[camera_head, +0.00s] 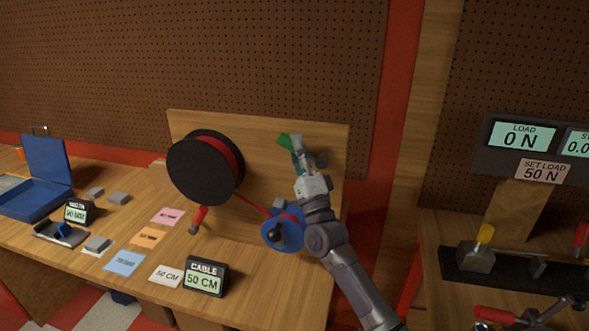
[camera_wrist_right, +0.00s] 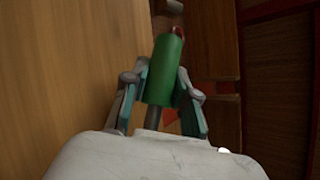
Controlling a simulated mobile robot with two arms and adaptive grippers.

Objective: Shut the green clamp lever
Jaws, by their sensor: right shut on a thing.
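The green clamp lever (camera_head: 285,141) stands near the top right of the upright wooden board, partly hidden by my gripper in the head view. In the right wrist view its green cylindrical grip (camera_wrist_right: 165,72) sits between my fingers, with a dark rod below it and a small red part at its far end. My right gripper (camera_head: 297,152) is shut on the green grip; its two fingers (camera_wrist_right: 163,88) flank it in the wrist view. The clamp body behind the gripper is mostly hidden. My left gripper is not in view.
A black spool (camera_head: 190,168) with red cable is mounted on the board (camera_head: 265,130). The cable runs to a blue wheel (camera_head: 284,232). A red-handled tool (camera_head: 198,219), cards and a cable display (camera_head: 205,279) are on the bench. A load tester (camera_head: 520,135) stands at right.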

